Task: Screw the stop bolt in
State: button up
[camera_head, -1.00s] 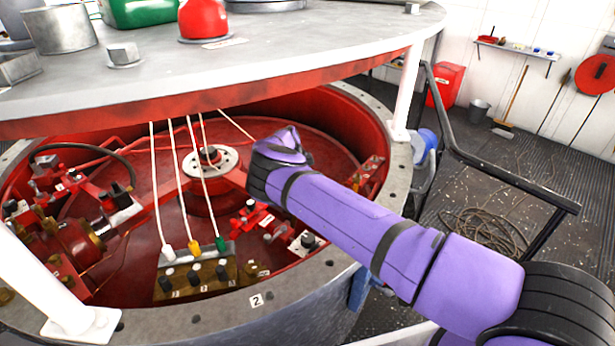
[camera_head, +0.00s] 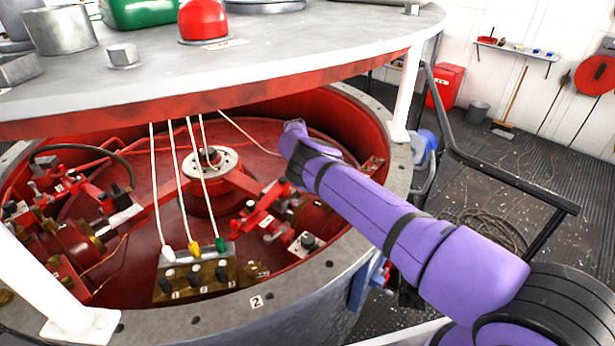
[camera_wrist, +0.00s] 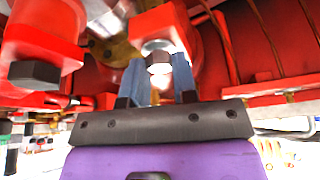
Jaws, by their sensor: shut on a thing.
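In the wrist view, my gripper (camera_wrist: 159,80) has its two blue-grey fingers on either side of a shiny metal bolt (camera_wrist: 158,62), which I take to be the stop bolt. The bolt sits at a red bracket (camera_wrist: 158,20), with its head between the fingers. How deep its thread goes is hidden. In the head view, my purple arm reaches over the right part of the red drum interior. The fingers and the bolt are hidden there, near the red linkage (camera_head: 262,215).
A dark hex bolt on a red block (camera_wrist: 38,72) is left of my fingers. The grey round deck (camera_head: 300,55) overhangs the drum. White cords run down to a brass switch block (camera_head: 195,272). A white post (camera_head: 405,95) stands right.

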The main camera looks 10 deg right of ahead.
jog(key=m, duration=0.2)
jog(key=m+y, duration=0.1)
jog(key=shift+w+d+r+m, duration=0.1)
jog(key=shift+w+r+m, duration=0.1)
jog(key=shift+m, duration=0.2)
jog(key=m+y, duration=0.1)
jog(key=m, duration=0.2)
jog(key=shift+d+m+y, duration=0.1)
jog(key=shift+m+y, duration=0.2)
jog(key=shift+y, duration=0.1)
jog(key=m+y, duration=0.1)
jog(key=m, duration=0.2)
jog(key=shift+d+m, duration=0.1)
jog(key=shift+m, duration=0.3)
jog(key=m, duration=0.1)
jog(key=m+t+y, duration=0.1)
jog(key=m, duration=0.1)
jog(key=shift+s+d+m, duration=0.1)
jog(key=shift+s+m, duration=0.05)
jog(key=shift+m, duration=0.15)
jog(key=m+t+y, duration=0.1)
jog(key=m, duration=0.2)
jog(key=m+t, duration=0.1)
jog(key=m, duration=0.2)
jog(key=shift+s+y, duration=0.15)
jog(key=shift+y, duration=0.25)
jog(key=m+t, duration=0.2)
jog(key=m, duration=0.3)
jog(key=shift+s, duration=0.15)
jog(key=shift+m, duration=0.4)
